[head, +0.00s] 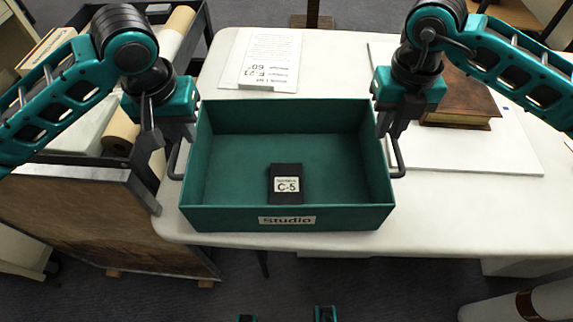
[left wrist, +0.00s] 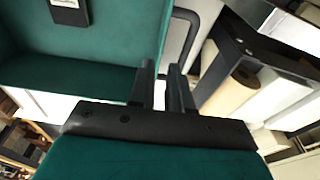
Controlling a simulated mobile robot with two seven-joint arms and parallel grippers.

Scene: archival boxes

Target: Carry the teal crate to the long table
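The teal crate (head: 290,219), open at the top and labelled "Studio" on its front, is level over the near left part of a white-topped table (head: 470,215). I cannot tell whether it rests on the top or hangs just above it. A small dark box (head: 286,172) labelled C-5 lies inside it. My right gripper (head: 391,130) looks shut on the right handle (head: 399,165).
A paper sign (head: 270,60) lies behind the crate. A brown book (head: 460,105) lies on a white board (head: 500,150) at the right. A cart (head: 110,215) with rolls (head: 122,130) stands close at the left. The table's front right is clear.

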